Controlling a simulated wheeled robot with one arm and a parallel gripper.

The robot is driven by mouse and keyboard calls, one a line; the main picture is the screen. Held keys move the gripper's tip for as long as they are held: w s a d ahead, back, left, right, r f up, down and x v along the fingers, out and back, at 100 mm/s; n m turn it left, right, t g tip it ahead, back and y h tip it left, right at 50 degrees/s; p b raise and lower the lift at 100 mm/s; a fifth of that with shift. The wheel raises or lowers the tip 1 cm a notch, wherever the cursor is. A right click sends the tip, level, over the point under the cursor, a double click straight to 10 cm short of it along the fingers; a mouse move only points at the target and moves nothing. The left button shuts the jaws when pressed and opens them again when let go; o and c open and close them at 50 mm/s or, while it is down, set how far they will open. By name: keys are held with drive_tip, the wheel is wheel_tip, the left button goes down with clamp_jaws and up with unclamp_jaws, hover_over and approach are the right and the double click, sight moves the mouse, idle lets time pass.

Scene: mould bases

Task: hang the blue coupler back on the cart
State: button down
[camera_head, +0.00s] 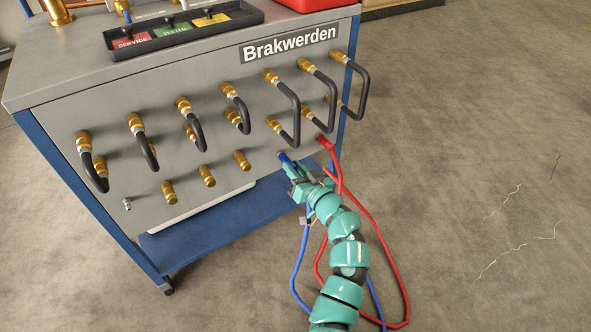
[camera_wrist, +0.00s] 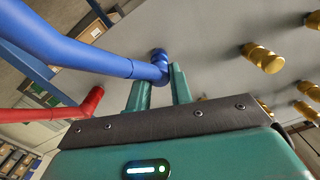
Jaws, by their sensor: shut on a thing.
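The blue coupler (camera_head: 286,158) is at the end of my gripper (camera_head: 292,169), by the lower right of the cart's grey front panel (camera_head: 228,190). In the wrist view the blue coupler (camera_wrist: 159,60) shows at the fingertips of my gripper (camera_wrist: 162,76), which is shut on it. The blue hose (camera_wrist: 65,45) runs off to the upper left. The coupler's front end points toward the panel. I cannot tell whether it touches the panel or sits on a stub there. The fingers hide part of it.
A red coupler (camera_head: 323,140) with a red hose (camera_head: 375,235) sits on the panel just right of the blue one. Brass fittings (camera_head: 208,176) and black looped hoses (camera_head: 290,100) cover the panel. A black tray (camera_head: 180,38) lies on top. The floor at right is clear.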

drive_tip(key=shift+w+a, duration=0.25)
drive_tip(key=shift+w, duration=0.1)
idle(0.4)
drive_tip(key=c, duration=1.2)
unclamp_jaws()
drive_tip(key=shift+o, duration=0.6)
drive_tip(key=o, duration=0.3)
drive_tip(key=shift+s+d, duration=0.1)
